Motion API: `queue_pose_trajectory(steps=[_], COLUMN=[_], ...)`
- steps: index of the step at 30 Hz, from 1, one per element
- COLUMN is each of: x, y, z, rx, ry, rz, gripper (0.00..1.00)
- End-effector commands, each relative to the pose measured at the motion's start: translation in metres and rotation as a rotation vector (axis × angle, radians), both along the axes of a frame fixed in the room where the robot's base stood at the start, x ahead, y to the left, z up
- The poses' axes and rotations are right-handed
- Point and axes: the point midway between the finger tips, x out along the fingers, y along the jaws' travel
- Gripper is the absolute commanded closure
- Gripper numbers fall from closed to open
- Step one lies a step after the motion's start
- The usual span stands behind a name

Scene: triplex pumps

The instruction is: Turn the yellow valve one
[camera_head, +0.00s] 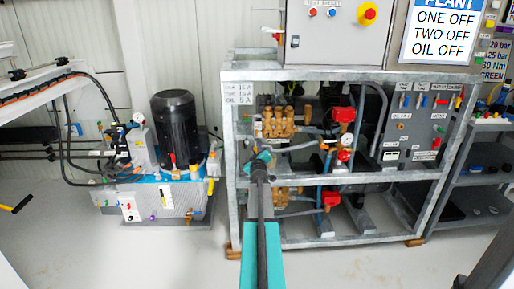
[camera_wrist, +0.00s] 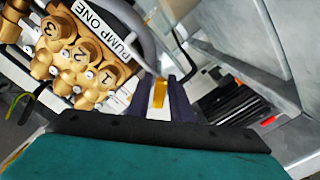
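The yellow valve handle (camera_wrist: 160,93) shows in the wrist view as a small upright yellow piece between the two dark fingers of my gripper (camera_wrist: 163,98). A pale gap shows beside the yellow piece, and the fingers stand apart. I cannot tell whether either finger touches it. The brass pump labelled PUMP ONE (camera_wrist: 80,62) is to the left of the fingers. In the head view my gripper (camera_head: 262,158) reaches the frame's upper bay, just below the brass pump (camera_head: 278,124). The yellow handle cannot be made out there behind my gripper.
A grey metal frame (camera_head: 232,200) surrounds the pumps, with a middle rail below my gripper. Red-capped fittings and gauges (camera_head: 344,115) stand right of the upper pump. A black motor unit (camera_head: 175,130) stands left. A labelled panel (camera_head: 415,125) is at right. Floor in front is clear.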

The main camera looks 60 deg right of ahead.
Motion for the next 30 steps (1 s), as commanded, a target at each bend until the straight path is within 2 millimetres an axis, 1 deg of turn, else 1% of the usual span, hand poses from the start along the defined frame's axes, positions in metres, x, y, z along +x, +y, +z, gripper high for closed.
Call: queue_pose_trajectory(steps=[1, 3, 9, 20, 21, 23, 24, 27, 28, 30], x=[0.004, 0.006, 0.011, 0.013, 0.013, 0.013, 0.013, 0.013, 0.015, 0.013], y=[-0.005, -0.009, -0.015, -0.015, -0.015, -0.015, -0.015, -0.015, -0.032, -0.022], z=[0.0, 0.0, 0.0, 0.0, 0.0, 0.0, 0.0, 0.0, -0.001, 0.0], rx=[0.0, 0.0, 0.001, 0.001, 0.001, 0.0, 0.0, 0.0, -0.001, 0.001], ry=[0.0, 0.0, -0.001, 0.0, 0.0, 0.0, 0.0, 0.0, 0.002, -0.002], rz=[0.0, 0.0, 0.0, 0.001, 0.001, 0.001, 0.001, 0.002, 0.001, 0.001], gripper=[0.8, 0.8, 0.8, 0.8, 0.82, 0.92, 0.99, 1.0, 1.0, 1.0])
